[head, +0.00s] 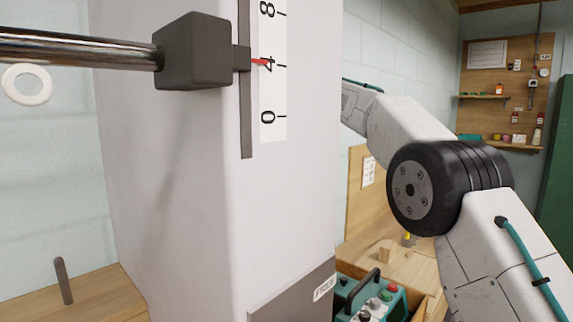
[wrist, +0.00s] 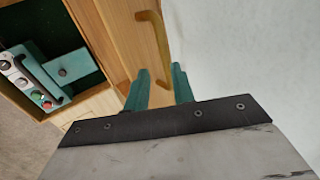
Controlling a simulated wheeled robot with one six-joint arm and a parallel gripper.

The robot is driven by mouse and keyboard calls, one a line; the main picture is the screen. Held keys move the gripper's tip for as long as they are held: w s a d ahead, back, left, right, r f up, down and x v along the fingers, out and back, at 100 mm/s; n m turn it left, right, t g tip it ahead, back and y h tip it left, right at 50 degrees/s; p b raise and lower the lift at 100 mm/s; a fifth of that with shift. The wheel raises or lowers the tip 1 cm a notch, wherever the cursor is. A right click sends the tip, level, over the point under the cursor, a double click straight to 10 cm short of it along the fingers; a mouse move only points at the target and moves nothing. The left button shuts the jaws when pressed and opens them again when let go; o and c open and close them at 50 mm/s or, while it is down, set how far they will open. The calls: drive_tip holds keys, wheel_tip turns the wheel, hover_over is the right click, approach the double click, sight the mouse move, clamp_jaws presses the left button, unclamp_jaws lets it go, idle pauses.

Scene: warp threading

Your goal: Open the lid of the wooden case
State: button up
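The wooden case (wrist: 22,100) is at the left of the wrist view, with its dark interior exposed and a teal control unit (wrist: 45,75) inside. A wooden panel that looks like its lid (wrist: 112,30) stands raised beside the opening, carrying a curved yellowish handle (wrist: 152,28). My gripper (wrist: 160,82) has two teal fingers spread apart. The lower end of the handle shows between them; contact cannot be told. In the head view, the case (head: 432,304) is partly hidden by a pale column and my arm; the gripper is out of sight.
A large pale column (head: 180,190) with a scale (head: 272,90) and metal rod (head: 80,48) fills the head view's left and centre. A wooden bench (head: 392,262) lies behind the case. A tool board (head: 510,85) hangs on the far wall.

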drive_tip(key=shift+v, duration=1.75)
